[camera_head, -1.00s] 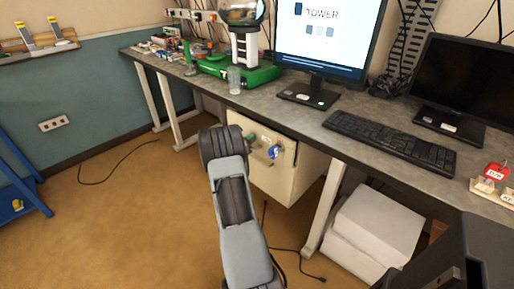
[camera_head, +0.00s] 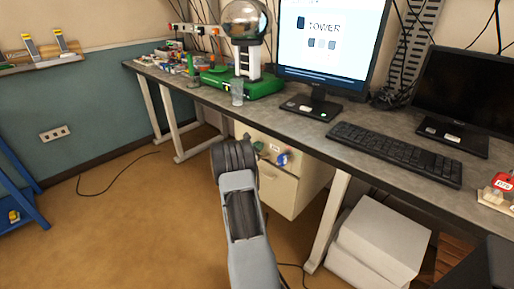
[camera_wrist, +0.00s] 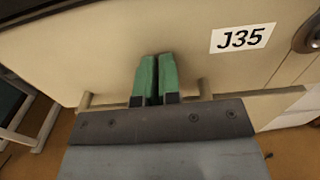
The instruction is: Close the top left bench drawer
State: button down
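The cream bench drawer unit (camera_head: 290,190) stands under the desk in the head view, partly hidden by my arm. In the wrist view a cream drawer front (camera_wrist: 205,65) fills most of the picture, with a white J35 label and a round metal lock at the right. Part of a handle (camera_wrist: 88,99) shows beside my fingers. My gripper (camera_wrist: 157,62) has its green fingers together with only a thin dark gap, pointing at the front; contact is unclear. Nothing is seen between them. How far the drawer stands out cannot be told clearly.
The grey desk (camera_head: 300,117) carries a monitor (camera_head: 330,45), a keyboard (camera_head: 395,153) and a green-based device (camera_head: 262,87). White boxes (camera_head: 385,235) lie under it, right of a desk leg. A cable crosses the floor at left; the carpet there is otherwise open.

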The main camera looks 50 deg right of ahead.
jog(key=w+a, duration=0.1)
jog(key=a, duration=1.3)
jog(key=shift+p, duration=0.3)
jog(key=shift+w, duration=0.1)
jog(key=s+a+f+m+g+y, duration=0.2)
jog(key=s+f+m+g+y, duration=0.1)
jog(key=s+f+m+y, duration=0.15)
jog(key=s+a+r+m+y+p, duration=0.35)
jog(key=s+a+m, duration=0.2)
jog(key=a, duration=0.25)
jog(key=s+a+r+m+t+y+p, duration=0.3)
jog(key=a+r+t+y+p, duration=0.1)
jog(key=a+r, duration=0.8)
jog(key=s+a+r+m+t+y+p, duration=0.3)
jog(key=a+r+y+p, duration=0.3)
jog(key=a+r, duration=0.6)
jog(key=shift+a+r+m+t+p, duration=0.25)
jog(key=shift+a+m+t+p, duration=0.4)
jog(key=shift+p, duration=0.3)
